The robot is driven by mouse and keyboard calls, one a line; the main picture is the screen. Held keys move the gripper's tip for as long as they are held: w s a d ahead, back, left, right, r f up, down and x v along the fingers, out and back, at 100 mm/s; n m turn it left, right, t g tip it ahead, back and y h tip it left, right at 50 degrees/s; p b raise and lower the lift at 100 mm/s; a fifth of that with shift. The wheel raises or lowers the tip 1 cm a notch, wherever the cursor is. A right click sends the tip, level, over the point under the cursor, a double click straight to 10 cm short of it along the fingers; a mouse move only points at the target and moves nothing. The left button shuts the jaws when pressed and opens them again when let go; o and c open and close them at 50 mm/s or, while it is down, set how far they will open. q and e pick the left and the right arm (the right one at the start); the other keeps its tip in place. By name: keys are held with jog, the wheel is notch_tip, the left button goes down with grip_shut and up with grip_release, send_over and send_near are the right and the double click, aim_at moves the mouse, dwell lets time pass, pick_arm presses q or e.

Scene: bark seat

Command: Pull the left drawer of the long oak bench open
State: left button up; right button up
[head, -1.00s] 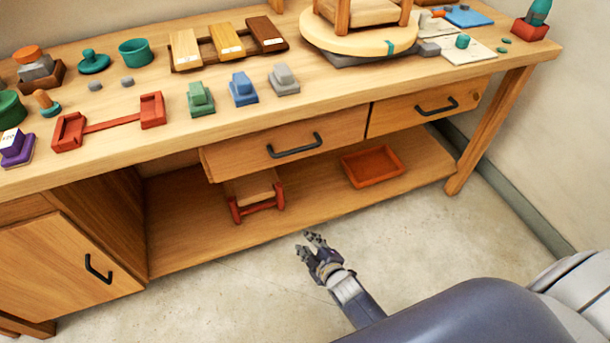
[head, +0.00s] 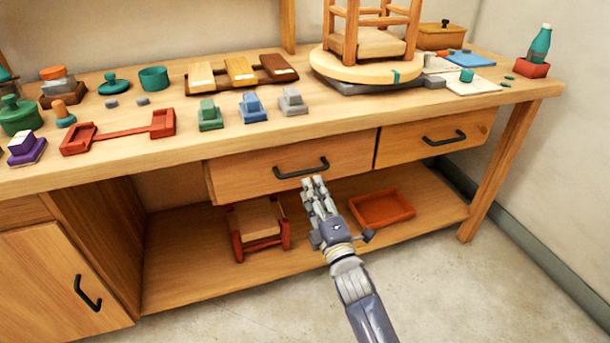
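The long oak bench (head: 110,171) stands against the wall. Its left drawer (head: 240,176) has a wooden front with a black bar handle (head: 290,174). The drawer's left end stands slightly proud of the bench. My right gripper (head: 314,184) is just below and in front of the right part of that handle, pointing at it. Its fingers look parted with nothing between them. Whether the fingertips touch the handle I cannot tell. My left gripper is not in view.
The right drawer (head: 400,148) is shut, with its own black handle. A red tray (head: 382,209) and a red-ended wooden stand (head: 258,226) sit on the lower shelf. A stool (head: 370,43) stands on a round turntable (head: 343,67) on the bench top. The floor in front is clear.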

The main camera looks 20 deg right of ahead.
aim_at(304, 173)
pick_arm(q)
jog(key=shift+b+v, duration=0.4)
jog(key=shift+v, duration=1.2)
pick_arm(e)
jog(key=shift+w+a+r, duration=0.1)
jog(key=shift+w+r, duration=0.1)
jog(key=shift+w, duration=0.95)
jog(key=shift+w+r, duration=0.2)
jog(key=shift+w, duration=0.9)
jog(key=shift+w+a+r, duration=0.1)
jog(key=shift+w+r, duration=0.1)
jog(key=shift+w, duration=0.95)
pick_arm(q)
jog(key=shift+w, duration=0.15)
pick_arm(e)
grip_shut()
